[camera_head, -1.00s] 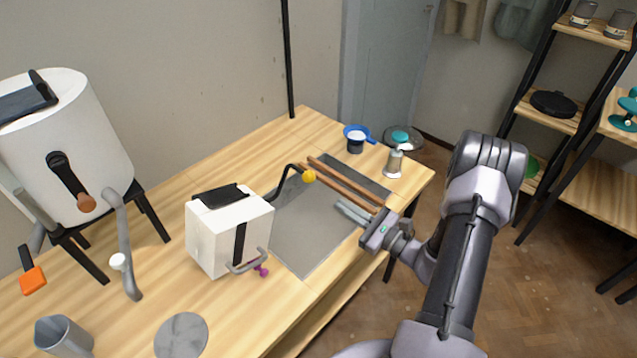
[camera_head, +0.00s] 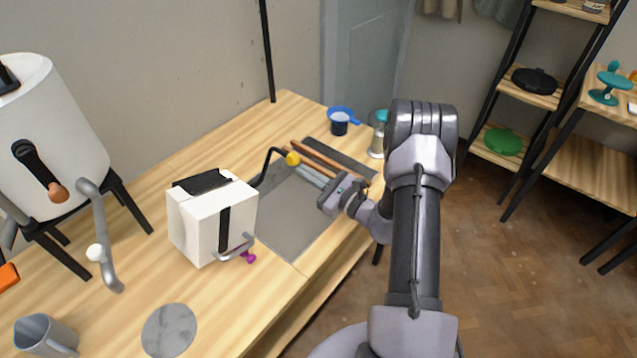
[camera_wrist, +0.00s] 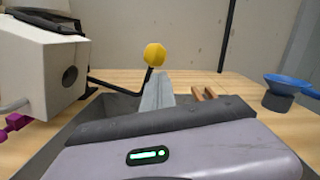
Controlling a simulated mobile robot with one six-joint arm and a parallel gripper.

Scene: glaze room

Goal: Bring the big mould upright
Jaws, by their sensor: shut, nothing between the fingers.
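Two white bodies could be the big mould; I cannot tell which by name. One is a white box (camera_head: 213,225) with a black top piece, a black strip and a grey bent handle; it looks tilted in the wrist view (camera_wrist: 40,70). A black bent lever (camera_head: 265,167) rises beside it and ends in a yellow knob (camera_head: 292,159). The other is a larger white drum (camera_head: 55,140) on black legs at the left. My gripper (camera_head: 299,168) is shut and empty, its fingertips close to the yellow knob. In the wrist view the knob (camera_wrist: 154,54) appears just past the fingertips (camera_wrist: 157,78); contact is unclear.
A grey mat (camera_head: 290,220) lies under the arm, with wooden rods (camera_head: 318,158) behind the fingers. A blue scoop-like dish (camera_head: 343,113) on a dark cup and a metal shaker (camera_head: 377,143) stand at the back right. A grey jug (camera_head: 45,335) and round disc (camera_head: 169,330) are in front.

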